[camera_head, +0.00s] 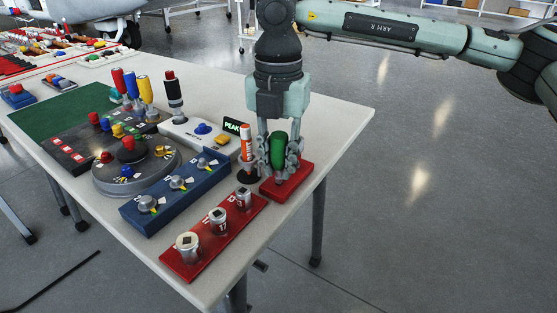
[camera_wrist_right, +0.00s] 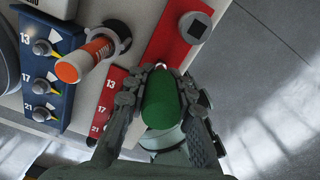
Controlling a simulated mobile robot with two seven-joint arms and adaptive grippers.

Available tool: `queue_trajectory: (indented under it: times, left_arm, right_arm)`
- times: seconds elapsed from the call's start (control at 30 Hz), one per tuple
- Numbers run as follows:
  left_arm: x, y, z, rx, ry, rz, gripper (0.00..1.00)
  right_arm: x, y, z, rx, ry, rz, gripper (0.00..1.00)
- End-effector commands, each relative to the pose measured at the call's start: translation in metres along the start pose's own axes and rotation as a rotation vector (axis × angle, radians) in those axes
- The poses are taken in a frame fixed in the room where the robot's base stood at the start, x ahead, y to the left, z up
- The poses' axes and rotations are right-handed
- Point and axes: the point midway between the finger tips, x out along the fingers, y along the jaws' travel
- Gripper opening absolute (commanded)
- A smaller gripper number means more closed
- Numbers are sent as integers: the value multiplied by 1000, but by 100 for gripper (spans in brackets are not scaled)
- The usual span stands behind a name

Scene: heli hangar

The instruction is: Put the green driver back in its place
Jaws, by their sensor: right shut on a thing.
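The green driver (camera_head: 278,150) is held by its green handle between the fingers of my right gripper (camera_head: 278,160), over the table's right end. I cannot tell whether the driver touches the block. Red, blue and yellow handled drivers (camera_head: 131,85) stand upright farther left. My left gripper is not in view.
An orange-and-white tube (camera_head: 246,143) stands upright close left of the gripper. A red socket rail (camera_head: 203,250), a blue knob panel (camera_head: 165,203) and a round grey turntable (camera_head: 110,182) crowd the table. The table edge is close on the right, with open floor beyond.

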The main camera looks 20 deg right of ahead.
Motion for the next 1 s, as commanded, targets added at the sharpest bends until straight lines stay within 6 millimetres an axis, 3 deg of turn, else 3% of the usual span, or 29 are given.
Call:
queue_trajectory:
  times: [0.97, 1.0]
  left_arm:
    - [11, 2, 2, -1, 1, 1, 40]
    - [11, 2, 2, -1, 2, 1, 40]
  right_arm:
    - [12, 0, 0, 0, 0, 0, 0]
    - [12, 0, 0, 0, 0, 0, 23]
